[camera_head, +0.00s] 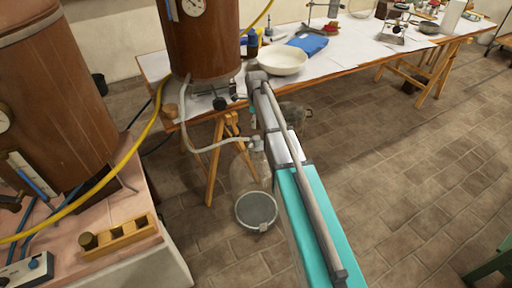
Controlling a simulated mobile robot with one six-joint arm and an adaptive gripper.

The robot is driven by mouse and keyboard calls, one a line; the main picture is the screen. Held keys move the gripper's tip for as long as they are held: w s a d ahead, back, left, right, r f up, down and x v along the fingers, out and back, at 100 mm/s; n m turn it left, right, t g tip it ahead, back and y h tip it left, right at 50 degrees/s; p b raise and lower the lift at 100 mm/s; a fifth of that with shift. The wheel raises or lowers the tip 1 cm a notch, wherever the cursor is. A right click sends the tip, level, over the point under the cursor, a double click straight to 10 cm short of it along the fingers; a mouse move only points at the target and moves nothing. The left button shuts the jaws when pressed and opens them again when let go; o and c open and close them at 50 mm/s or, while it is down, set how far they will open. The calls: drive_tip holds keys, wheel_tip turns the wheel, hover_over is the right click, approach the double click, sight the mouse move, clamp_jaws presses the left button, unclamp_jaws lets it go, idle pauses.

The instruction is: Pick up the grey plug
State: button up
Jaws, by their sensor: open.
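I cannot pick out the grey plug with certainty. A dark grey-brown, round-topped piece (88,241) stands in the left end of a wooden block (122,237) on the pink-topped bench at lower left. Smaller round pieces sit along the same block. My arm reaches from the bottom right up to the edge of the white-covered table, well to the right of the block. Its far end is folded behind its own links, and I cannot make out my gripper there. A small dark shape beside the arm, below the table edge, is unclear.
A copper vessel (203,40) and a white bowl (283,61) stand on the long table. A bucket (257,210) is on the floor. A yellow hose (125,160) crosses the left side. The tiled floor at right is mostly clear.

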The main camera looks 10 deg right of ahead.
sight(256, 137)
drive_tip(key=shift+f+b, duration=2.8)
drive_tip(key=shift+f, duration=0.3)
drive_tip(key=shift+f+b, duration=2.6)
clamp_jaws()
drive_tip(key=shift+r, duration=0.25)
